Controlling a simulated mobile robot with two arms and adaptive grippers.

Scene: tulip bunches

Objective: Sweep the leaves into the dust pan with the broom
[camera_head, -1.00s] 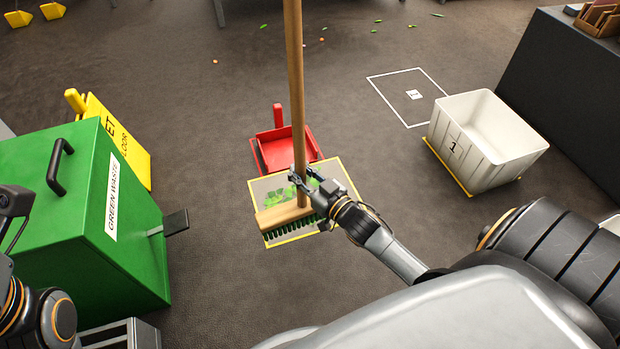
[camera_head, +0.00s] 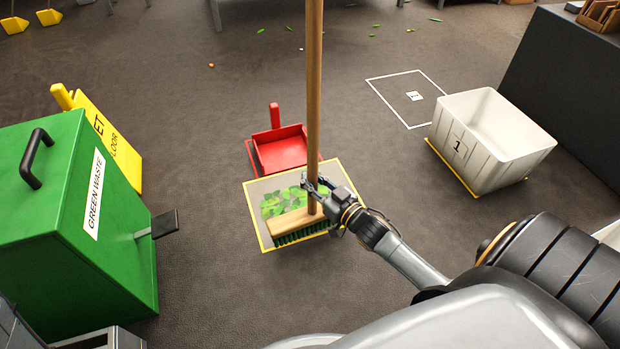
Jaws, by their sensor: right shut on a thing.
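The broom has a long wooden handle (camera_head: 314,90) and a wooden head (camera_head: 292,222) with green bristles. My right gripper (camera_head: 316,188) is shut on the handle a little above the head, and the handle stands nearly upright. The green leaves (camera_head: 283,203) lie in a pile on a grey mat (camera_head: 258,188) with a yellow border, just beyond the broom head, which hides part of the mat. The red dust pan (camera_head: 281,152) lies on the floor behind the mat, its handle pointing away. My left gripper is not in view.
A green waste bin (camera_head: 45,240) with a pedal stands at the left, with a yellow floor sign (camera_head: 122,160) behind it. A white crate (camera_head: 490,150) stands at the right by a dark counter (camera_head: 575,95). Small scattered bits lie on the far floor.

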